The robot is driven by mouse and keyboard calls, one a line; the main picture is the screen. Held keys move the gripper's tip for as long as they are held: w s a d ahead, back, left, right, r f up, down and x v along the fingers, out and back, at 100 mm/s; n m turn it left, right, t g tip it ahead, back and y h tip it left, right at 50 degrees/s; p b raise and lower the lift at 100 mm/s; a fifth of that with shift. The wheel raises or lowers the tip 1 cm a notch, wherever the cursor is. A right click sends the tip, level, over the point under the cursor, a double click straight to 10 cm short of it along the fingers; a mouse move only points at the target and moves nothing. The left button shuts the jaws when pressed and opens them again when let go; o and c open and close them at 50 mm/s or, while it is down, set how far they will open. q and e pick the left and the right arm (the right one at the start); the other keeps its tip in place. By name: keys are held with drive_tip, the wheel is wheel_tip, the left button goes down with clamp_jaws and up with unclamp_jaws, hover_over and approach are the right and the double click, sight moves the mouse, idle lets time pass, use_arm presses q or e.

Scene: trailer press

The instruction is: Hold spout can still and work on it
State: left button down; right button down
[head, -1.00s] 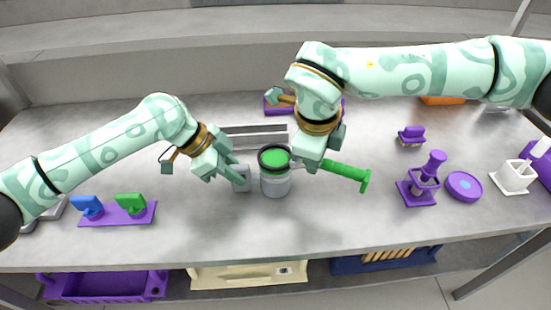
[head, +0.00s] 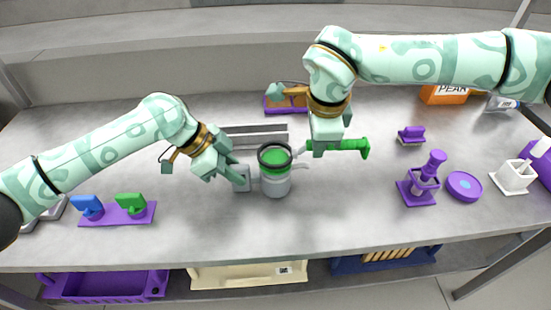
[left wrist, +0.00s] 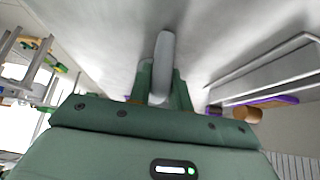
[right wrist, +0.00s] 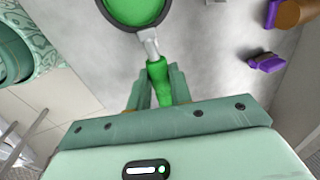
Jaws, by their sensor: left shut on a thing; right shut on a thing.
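The spout can (head: 276,184) stands upright on the grey table, a grey can with a dark rim, green inside, and a spout on its right side. It also shows at the top of the right wrist view (right wrist: 136,12). My left gripper (head: 240,177) is shut on the can's grey handle (left wrist: 163,60), at the can's left. My right gripper (head: 322,147) is shut on a green-handled tool (head: 352,145), just right of the can. The tool's grey metal end (right wrist: 149,42) points at the can's rim; I cannot tell whether it touches.
A grey tray (head: 255,129) lies behind the can. A purple board (head: 118,216) with blue and green pieces is at left. A purple stand (head: 417,191), purple disc (head: 464,187) and white holder (head: 513,178) are at right. The table front of the can is clear.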

drive_tip(key=shift+w+f+n, duration=0.1)
drive_tip(key=shift+w+n, duration=0.15)
drive_tip(key=shift+n, duration=0.15)
drive_tip(key=shift+w+a+n+y, duration=0.1)
drive_tip(key=shift+w+n+y, duration=0.3)
drive_tip(key=shift+w+n, duration=0.9)
drive_tip(key=shift+s, duration=0.2)
drive_tip(key=w+n, duration=0.2)
drive_tip(key=n, duration=0.1)
drive_tip(key=shift+a, duration=0.4)
drive_tip(key=shift+w+a+n+g+y, duration=0.15)
drive_tip(key=shift+w+a+n+y, duration=0.25)
drive_tip(key=shift+n, duration=0.45)
drive_tip(key=shift+w+a+n+g+y, duration=0.1)
drive_tip(key=shift+w+a+n+g, duration=0.1)
drive_tip(key=shift+w+n, duration=0.5)
